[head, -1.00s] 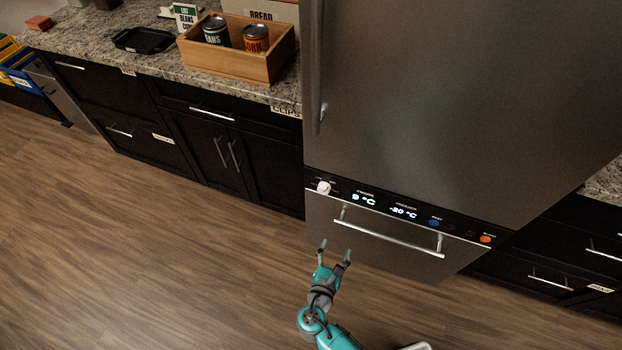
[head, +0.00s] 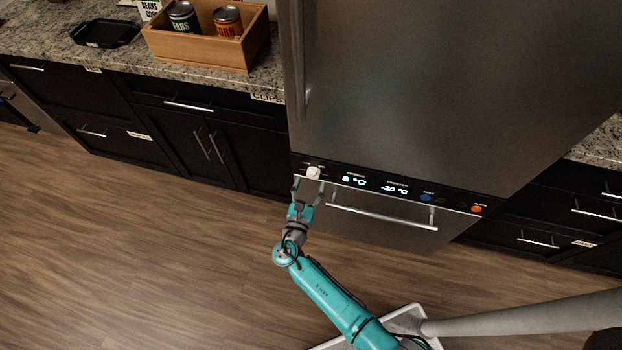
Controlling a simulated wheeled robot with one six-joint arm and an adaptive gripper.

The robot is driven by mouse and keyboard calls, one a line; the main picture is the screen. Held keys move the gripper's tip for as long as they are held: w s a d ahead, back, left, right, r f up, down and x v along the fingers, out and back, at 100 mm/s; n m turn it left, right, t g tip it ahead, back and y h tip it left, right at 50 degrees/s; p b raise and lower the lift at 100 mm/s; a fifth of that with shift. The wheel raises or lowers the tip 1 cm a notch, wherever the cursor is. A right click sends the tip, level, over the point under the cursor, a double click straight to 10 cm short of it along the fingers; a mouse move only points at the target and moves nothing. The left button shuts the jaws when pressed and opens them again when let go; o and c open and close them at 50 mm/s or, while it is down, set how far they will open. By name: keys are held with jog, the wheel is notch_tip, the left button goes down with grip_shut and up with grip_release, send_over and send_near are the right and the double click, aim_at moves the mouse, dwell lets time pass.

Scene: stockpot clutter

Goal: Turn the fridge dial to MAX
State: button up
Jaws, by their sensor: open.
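The fridge dial (head: 313,173) is a small white knob at the left end of the black control strip on the steel fridge (head: 400,100). The lettering around it is too small to read. My gripper (head: 308,183) is open, with its two fingers pointing up at the dial. The fingertips are at the dial's lower edge, one on its left and one on its right; I cannot tell whether they touch it. The fridge display (head: 354,181) and the freezer display (head: 395,188) are lit, the freezer one reading -20 °C.
A drawer handle (head: 380,212) sticks out below the strip, right of my gripper. A blue button (head: 427,197) and an orange button (head: 476,209) are farther right. A wooden box (head: 205,48) with cans stands on the counter. The floor at left is clear.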

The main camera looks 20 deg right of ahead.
jog(key=shift+x, duration=1.2)
jog(key=c, duration=1.1)
jog(key=shift+c, duration=0.2)
